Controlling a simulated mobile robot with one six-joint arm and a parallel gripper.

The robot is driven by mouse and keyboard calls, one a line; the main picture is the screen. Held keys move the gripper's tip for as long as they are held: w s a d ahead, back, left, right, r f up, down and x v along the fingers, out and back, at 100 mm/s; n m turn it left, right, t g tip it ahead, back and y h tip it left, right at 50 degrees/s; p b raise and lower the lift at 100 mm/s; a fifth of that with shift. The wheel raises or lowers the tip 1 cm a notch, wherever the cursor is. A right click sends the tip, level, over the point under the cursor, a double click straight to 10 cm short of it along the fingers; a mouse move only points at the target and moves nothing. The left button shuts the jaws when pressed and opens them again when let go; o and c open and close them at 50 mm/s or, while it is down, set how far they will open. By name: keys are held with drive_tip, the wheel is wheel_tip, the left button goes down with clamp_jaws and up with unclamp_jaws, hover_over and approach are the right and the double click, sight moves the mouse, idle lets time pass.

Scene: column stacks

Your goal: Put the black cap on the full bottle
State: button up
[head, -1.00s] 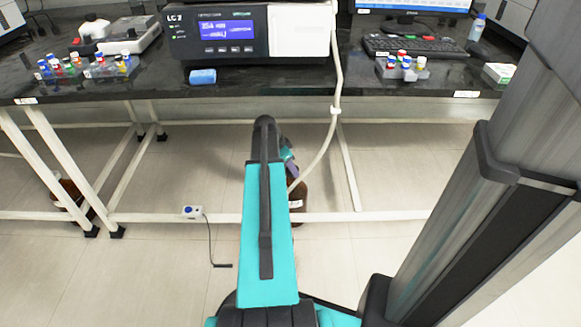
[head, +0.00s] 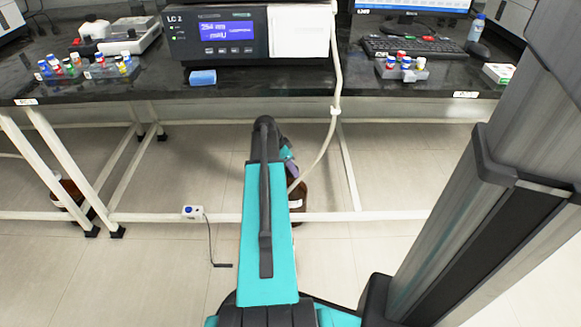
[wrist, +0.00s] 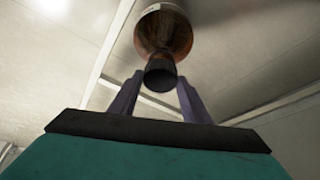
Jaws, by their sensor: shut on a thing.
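My gripper (wrist: 159,82) is shut on the black cap (wrist: 160,70), whose dark round shape shows between the two purple fingers in the wrist view. A brown bottle (wrist: 163,32) is directly beyond the cap, in line with it. I cannot tell whether the cap touches the bottle's neck or sits on it. In the head view this bottle (head: 299,200) stands on the floor under the bench, partly hidden behind my arm. Another brown bottle (head: 70,188) stands under the bench at the far left. The fill level of neither bottle can be read.
The black bench (head: 270,88) overhangs the area, with white frame legs and a low crossbar (head: 380,215). A pale hose (head: 327,145) hangs down to the near bottle. A small socket box (head: 192,212) with a cord lies to the left. Open floor is at left.

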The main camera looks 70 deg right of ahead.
drive_tip(key=shift+f, duration=0.85)
idle(1.2)
drive_tip(key=o, duration=1.1)
drive_tip(key=shift+p+v, duration=2.35)
drive_tip(key=shift+v, duration=4.6)
